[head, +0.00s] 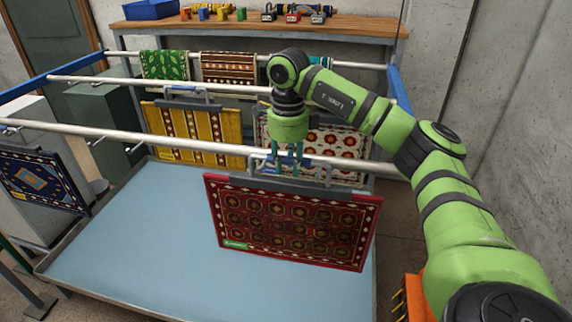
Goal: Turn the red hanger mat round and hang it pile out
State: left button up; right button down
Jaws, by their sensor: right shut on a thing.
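The red hanger mat (295,222) is in the middle of the head view, below the front white rail (130,138). A dark patterned face with a red border is toward me, and a small green label shows at its lower left corner. It hangs slightly tilted, lower on the right, from a grey hanger bar (345,188). My right gripper (283,168) reaches down from above and is shut on the hanger of the red mat. The hanger's hooks are close to the rail; I cannot tell whether they rest on it. My left gripper is out of view.
A yellow striped mat (195,135) and a white mat with red flowers (335,150) hang behind. A blue mat (42,178) hangs at the left. Small rugs lie over the back rail. A light blue tray floor (140,235) lies clear below. A wooden bench (345,24) stands behind.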

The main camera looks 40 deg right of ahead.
jog(key=shift+w+d+r+p, duration=0.2)
jog(key=shift+w+d+p, duration=0.1)
jog(key=shift+w+d, duration=0.2)
jog(key=shift+d+f, duration=0.15)
jog(key=shift+f, duration=0.25)
jog(key=shift+f+b, duration=0.8)
jog(key=shift+f, duration=0.25)
jog(key=c, duration=0.9)
grip_release()
jog(key=shift+s, duration=0.1)
jog(key=r, duration=1.2)
jog(key=shift+s+a+r, duration=0.1)
jog(key=shift+a, duration=0.1)
